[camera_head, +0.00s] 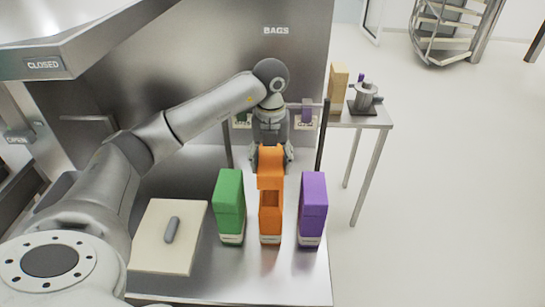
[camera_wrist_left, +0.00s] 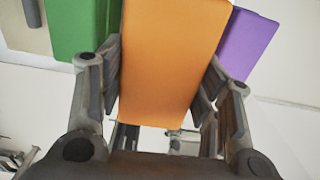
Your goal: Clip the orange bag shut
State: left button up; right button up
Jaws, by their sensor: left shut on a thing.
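The orange bag (camera_head: 270,225) stands upright on the steel counter, between a green bag and a purple bag. Its upper part shows a darker recess below an orange top piece. My left gripper (camera_head: 271,160) comes from behind and is shut on this upper part. In the left wrist view the orange bag (camera_wrist_left: 170,60) fills the space between the fingers, one on each side. A grey rounded piece (camera_head: 172,229), possibly the clip, lies on a cream board at the left. My right gripper is not in view.
The green bag (camera_head: 230,205) and the purple bag (camera_head: 312,208) stand close on either side. The cream board (camera_head: 150,255) lies left of them. Dark upright posts (camera_head: 322,140) stand behind.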

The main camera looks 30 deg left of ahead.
aim_at(271, 190)
pick_arm(q)
jog(key=shift+f+b, duration=0.4)
jog(key=shift+f, duration=0.25)
notch_tip(271, 190, down, 3)
jog(key=shift+f+b, duration=0.2)
jog(key=shift+b, duration=0.95)
jog(key=shift+f+b, duration=0.3)
jog(key=shift+f, duration=0.25)
jog(key=shift+f+b, duration=0.3)
jog(key=shift+f, duration=0.05)
jog(key=shift+f+b, duration=1.05)
jog(key=shift+f, duration=0.45)
dwell(0.5)
jog(key=o, duration=1.1)
